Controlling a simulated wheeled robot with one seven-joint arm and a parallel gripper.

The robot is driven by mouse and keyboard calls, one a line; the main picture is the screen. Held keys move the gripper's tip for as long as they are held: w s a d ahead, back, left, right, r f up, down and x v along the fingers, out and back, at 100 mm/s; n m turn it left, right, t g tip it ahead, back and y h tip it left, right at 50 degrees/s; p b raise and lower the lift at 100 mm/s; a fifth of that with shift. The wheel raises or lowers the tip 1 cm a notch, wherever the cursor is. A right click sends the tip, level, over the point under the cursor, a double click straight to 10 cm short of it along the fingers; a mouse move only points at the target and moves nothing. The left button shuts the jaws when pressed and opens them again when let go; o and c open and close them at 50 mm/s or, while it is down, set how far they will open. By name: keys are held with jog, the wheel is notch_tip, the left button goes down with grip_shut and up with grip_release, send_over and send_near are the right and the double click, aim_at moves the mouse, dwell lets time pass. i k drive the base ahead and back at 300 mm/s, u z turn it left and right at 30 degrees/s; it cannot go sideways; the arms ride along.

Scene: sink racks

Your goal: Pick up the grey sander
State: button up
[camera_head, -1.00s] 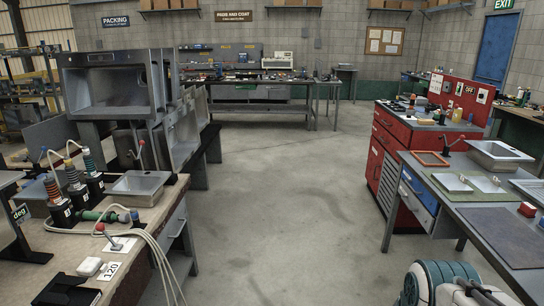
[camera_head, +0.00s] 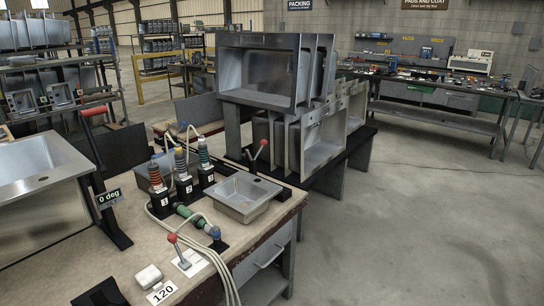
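No item is clearly marked as the grey sander. A small pale grey block (camera_head: 149,276) lies on the front bench, behind a "120" card (camera_head: 162,292); I cannot tell whether it is a sander. A green cylindrical tool (camera_head: 193,218) lies on the bench with hoses beside it. Several black holders (camera_head: 160,200) with coloured coiled hoses stand behind it. A dark object (camera_head: 103,293) is cut off at the bottom edge. My gripper is not in view.
The bench (camera_head: 90,260) carries a small steel sink (camera_head: 240,195), a red-knobbed lever (camera_head: 183,252) and a large sink (camera_head: 40,165) at left. Stacked steel sinks (camera_head: 268,72) stand behind. Open floor (camera_head: 430,220) lies to the right.

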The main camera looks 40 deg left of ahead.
aim_at(182, 178)
jog(key=u, duration=0.35)
jog(key=i, duration=1.45)
jog(key=u, duration=1.55)
jog(key=i, duration=0.8)
jog(key=u, duration=1.2)
jog(key=i, duration=0.55)
jog(key=u, duration=0.3)
